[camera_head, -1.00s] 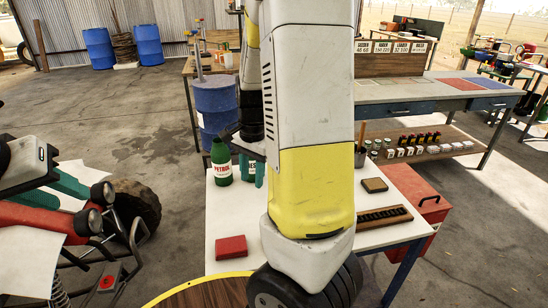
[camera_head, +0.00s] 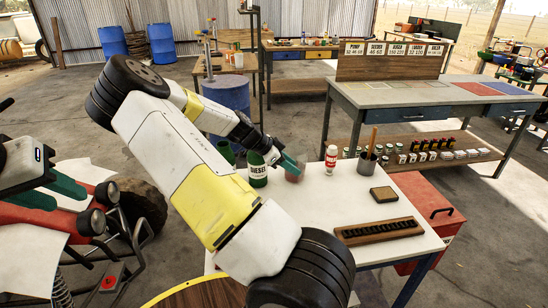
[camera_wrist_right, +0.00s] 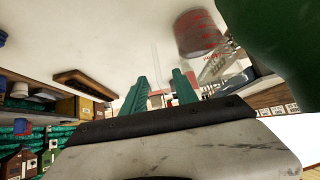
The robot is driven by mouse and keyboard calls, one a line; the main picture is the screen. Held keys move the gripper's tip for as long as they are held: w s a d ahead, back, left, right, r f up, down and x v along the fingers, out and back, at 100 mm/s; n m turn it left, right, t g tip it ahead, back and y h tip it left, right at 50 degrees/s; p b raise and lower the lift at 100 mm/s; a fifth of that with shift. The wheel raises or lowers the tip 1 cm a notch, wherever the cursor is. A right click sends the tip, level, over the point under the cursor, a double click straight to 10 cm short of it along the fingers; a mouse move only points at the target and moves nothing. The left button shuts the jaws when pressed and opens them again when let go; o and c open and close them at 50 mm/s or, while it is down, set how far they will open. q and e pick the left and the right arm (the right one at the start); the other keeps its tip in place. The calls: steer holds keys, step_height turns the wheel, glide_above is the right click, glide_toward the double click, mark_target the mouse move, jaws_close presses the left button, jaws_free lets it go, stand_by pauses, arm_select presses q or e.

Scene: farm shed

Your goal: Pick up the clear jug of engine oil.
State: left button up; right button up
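A small clear jug with reddish-brown contents (camera_head: 295,172) stands on the white table, partly hidden behind my right gripper (camera_head: 292,163). In the right wrist view, which looks upside down, the jug (camera_wrist_right: 198,34) shows reddish with markings, to the right of and beyond the fingertips. My right gripper (camera_wrist_right: 160,76) has its two teal fingers apart, with nothing held between them. In the head view I cannot tell whether a finger touches the jug. My left gripper (camera_head: 50,192) is at the far left by the red vehicle, its teal fingers apart and empty.
A green diesel bottle (camera_head: 257,170) stands close left of the jug; a green bottle (camera_wrist_right: 280,40) looms near in the wrist view. A second green bottle (camera_head: 226,153), a red-and-white can (camera_head: 331,159), a cup with a handle (camera_head: 368,160) and a slotted wooden tray (camera_head: 379,231) share the table.

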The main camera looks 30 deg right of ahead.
mark_target(300, 184)
steer(key=x, duration=0.5)
steer(key=shift+s, duration=0.15)
jaws_close()
stand_by(1.2)
